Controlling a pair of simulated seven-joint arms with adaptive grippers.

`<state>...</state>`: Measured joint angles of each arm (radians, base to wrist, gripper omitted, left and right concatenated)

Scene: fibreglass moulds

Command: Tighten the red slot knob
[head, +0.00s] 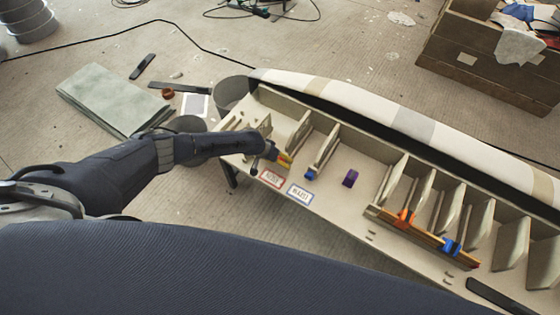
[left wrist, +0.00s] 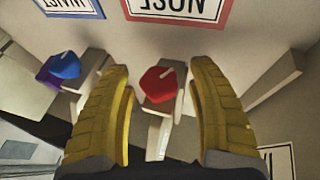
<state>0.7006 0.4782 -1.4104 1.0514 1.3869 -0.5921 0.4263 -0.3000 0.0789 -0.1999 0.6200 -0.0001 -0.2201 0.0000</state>
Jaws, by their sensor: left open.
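The red knob (left wrist: 158,88) with a pale slot mark sits on a light post in the left wrist view. My left gripper (left wrist: 159,68) has its two yellow fingers open, one on each side of the red knob, with a visible gap on both sides. In the head view my left gripper (head: 284,160) is at the near left part of the mould bench (head: 335,197), and I cannot make out the red knob there. A blue knob (left wrist: 64,65) is to the left of the red one. My right gripper is not in view.
A red-framed label (head: 271,178) and a blue-framed label (head: 300,194) lie on the bench. A purple block (head: 350,178) stands farther right. Upright ribs line the bench, with an orange clamp (head: 405,217) and a blue clamp (head: 450,245) at right.

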